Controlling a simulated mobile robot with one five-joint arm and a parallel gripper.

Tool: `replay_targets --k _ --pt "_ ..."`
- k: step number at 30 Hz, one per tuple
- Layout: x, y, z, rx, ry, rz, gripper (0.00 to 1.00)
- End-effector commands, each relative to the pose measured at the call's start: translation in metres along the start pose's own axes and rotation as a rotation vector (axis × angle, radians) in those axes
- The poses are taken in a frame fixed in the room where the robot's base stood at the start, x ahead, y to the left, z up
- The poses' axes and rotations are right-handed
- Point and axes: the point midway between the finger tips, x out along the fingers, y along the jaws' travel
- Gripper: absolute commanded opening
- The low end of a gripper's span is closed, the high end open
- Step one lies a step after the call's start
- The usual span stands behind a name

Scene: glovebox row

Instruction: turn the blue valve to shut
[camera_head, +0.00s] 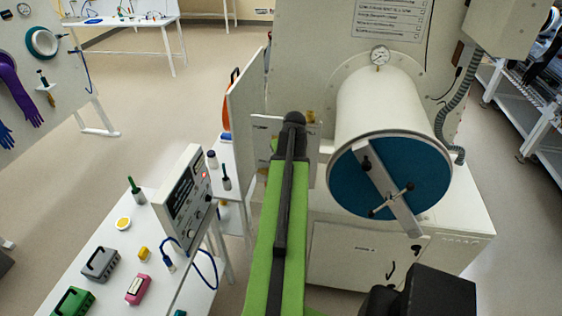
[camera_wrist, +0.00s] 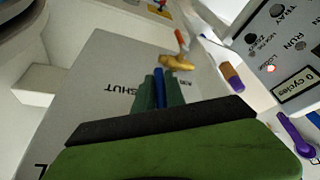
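The blue valve (camera_wrist: 159,88) shows in the wrist view as a narrow blue handle in front of a grey panel (camera_wrist: 100,62). My gripper (camera_wrist: 158,82) has its two green fingers close on either side of the handle, and the blue fills the gap between them. The gripper looks shut on it. The word SHUT is printed on the panel to the left of the fingers. The valve's base is hidden by my gripper. In the head view my green arm reaches to the panel (camera_head: 262,140), and the blue valve is hidden there.
A yellow valve handle (camera_wrist: 178,62) is on the same panel, just beyond my fingers. An instrument box (camera_head: 186,200) stands on a white bench at left. A white cylindrical chamber (camera_head: 385,105) with a blue door (camera_head: 345,185) is close on the right.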

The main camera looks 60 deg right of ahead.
Motion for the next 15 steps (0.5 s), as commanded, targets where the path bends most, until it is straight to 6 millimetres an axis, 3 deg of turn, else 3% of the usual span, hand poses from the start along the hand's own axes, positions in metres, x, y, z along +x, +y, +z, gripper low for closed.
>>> replay_targets --k 1,4,15 --pt "-0.0004 0.0011 -0.0010 0.001 0.002 0.001 0.21" --pt "-0.0005 0.0017 0.0000 0.002 0.000 0.001 0.34" --pt "-0.0045 0.0021 0.0012 0.003 -0.004 0.002 0.35"
